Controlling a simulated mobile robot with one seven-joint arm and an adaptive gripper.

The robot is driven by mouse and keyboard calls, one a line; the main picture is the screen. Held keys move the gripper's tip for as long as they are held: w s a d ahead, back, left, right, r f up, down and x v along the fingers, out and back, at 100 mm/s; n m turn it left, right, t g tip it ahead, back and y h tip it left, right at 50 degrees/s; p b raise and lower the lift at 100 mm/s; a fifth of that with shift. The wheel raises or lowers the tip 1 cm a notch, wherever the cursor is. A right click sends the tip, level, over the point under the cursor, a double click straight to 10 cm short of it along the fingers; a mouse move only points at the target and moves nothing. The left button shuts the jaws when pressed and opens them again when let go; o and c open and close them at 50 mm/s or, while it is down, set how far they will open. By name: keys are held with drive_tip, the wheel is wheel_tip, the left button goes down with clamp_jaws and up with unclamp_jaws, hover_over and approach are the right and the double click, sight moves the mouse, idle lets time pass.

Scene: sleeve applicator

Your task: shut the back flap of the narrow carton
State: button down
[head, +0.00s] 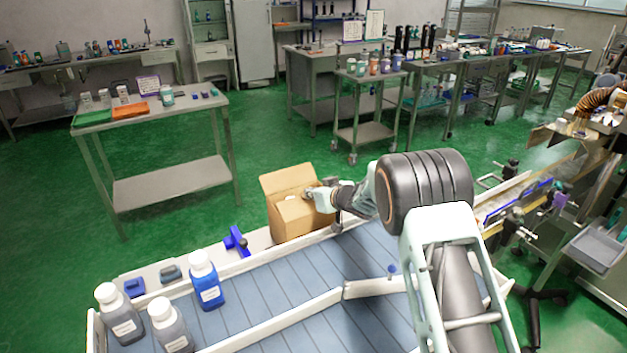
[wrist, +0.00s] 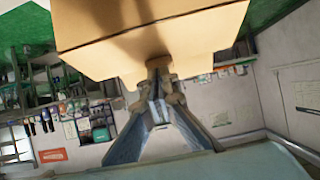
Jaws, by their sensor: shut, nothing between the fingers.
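The narrow carton (head: 292,220) is a tan cardboard box standing at the far edge of the blue-slatted table. Its back flap (head: 287,179) stands up and leans back from the top. Something small and pale shows at the top opening. My gripper (head: 310,193) is at the carton's upper right side, below the flap's top edge, with fingers shut and empty. In the wrist view, my fingertips (wrist: 157,66) are against or just in front of a tan cardboard panel (wrist: 150,28); I cannot tell if they touch it.
A blue clamp-like part (head: 237,242) lies left of the carton on the table's ledge. A blue bottle (head: 206,283) and two grey bottles (head: 120,318) stand at the table's left end. The slats (head: 290,275) in front of the carton are clear.

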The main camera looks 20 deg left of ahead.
drive_tip(key=p, duration=0.3)
drive_tip(key=shift+w+a+g+h, duration=0.15)
drive_tip(key=shift+w+g+h, duration=0.05)
drive_tip(key=shift+g+h, duration=0.1)
drive_tip(key=shift+w+a+f+p, duration=0.25)
drive_tip(key=shift+a+f+p, duration=0.1)
drive_tip(key=shift+p, duration=0.5)
drive_tip(key=shift+w+a+f, duration=0.1)
drive_tip(key=shift+a+f, duration=0.05)
drive_tip(key=shift+f, duration=0.1)
